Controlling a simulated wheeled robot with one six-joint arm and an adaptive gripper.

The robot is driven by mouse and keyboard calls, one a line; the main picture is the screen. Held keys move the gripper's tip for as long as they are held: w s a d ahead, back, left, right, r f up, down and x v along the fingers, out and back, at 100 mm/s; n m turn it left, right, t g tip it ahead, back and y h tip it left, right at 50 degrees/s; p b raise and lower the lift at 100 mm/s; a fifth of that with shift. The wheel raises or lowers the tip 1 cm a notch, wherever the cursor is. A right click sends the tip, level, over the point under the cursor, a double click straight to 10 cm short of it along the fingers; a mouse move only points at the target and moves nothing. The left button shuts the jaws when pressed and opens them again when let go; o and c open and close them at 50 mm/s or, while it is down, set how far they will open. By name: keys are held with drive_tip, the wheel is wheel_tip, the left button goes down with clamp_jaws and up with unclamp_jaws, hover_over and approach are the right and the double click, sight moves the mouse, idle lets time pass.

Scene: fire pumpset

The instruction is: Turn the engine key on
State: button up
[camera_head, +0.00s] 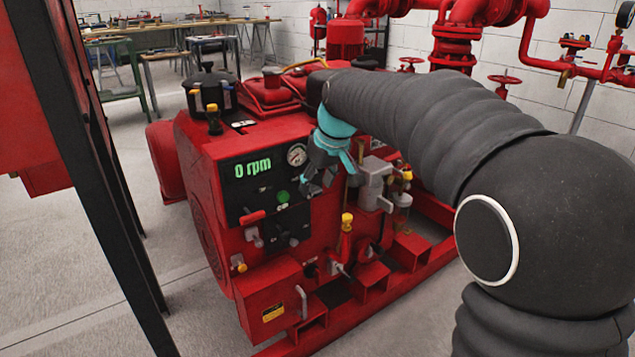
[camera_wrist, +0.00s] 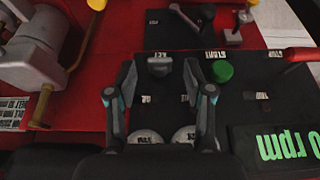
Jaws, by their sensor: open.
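The engine's black control panel (camera_head: 265,190) is on the front of the red pump engine; it also shows in the wrist view (camera_wrist: 240,100). In the wrist view a small grey key-like knob (camera_wrist: 160,66) sits on the panel beside a label that looks like KEY. My gripper (camera_wrist: 159,74) is open, with one finger on each side of this knob in the picture. I cannot tell whether the fingers touch it. In the head view my gripper (camera_head: 325,172) is over the panel's right part, and I cannot make out the knob there.
A green button (camera_wrist: 222,72) is right of my fingers, near a red lever (camera_wrist: 301,54). Two round gauges (camera_wrist: 165,136) lie between the finger bases. The display (camera_head: 252,169) reads 0 rpm. A grey filter housing (camera_head: 374,180) stands right of my gripper. A dark post (camera_head: 80,150) is at left.

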clamp_jaws()
drive_tip(key=y+p, duration=0.1)
drive_tip(key=g+y+p, duration=0.1)
drive_tip(key=shift+w+d+r+m+g+p, duration=0.1)
drive_tip(key=shift+w+d+m+g+p, duration=0.1)
drive_tip(key=shift+d+m+g+p, duration=0.15)
drive_tip(key=y, duration=0.1)
drive_tip(key=g+p, duration=0.1)
drive_tip(key=y, duration=0.1)
drive_tip(key=shift+w+d+f+m+g+y, duration=0.25)
drive_tip(key=shift+m+y, duration=0.05)
drive_tip(key=shift+m, duration=0.05)
drive_tip(key=shift+w+d+f+m+g+y+p, duration=0.15)
drive_tip(key=shift+g+y+p, duration=0.2)
drive_tip(key=shift+y, duration=0.25)
drive_tip(key=shift+s+f+m+g+y+p, duration=0.15)
drive_tip(key=shift+g+y+p, duration=0.15)
drive_tip(key=shift+y, duration=0.3)
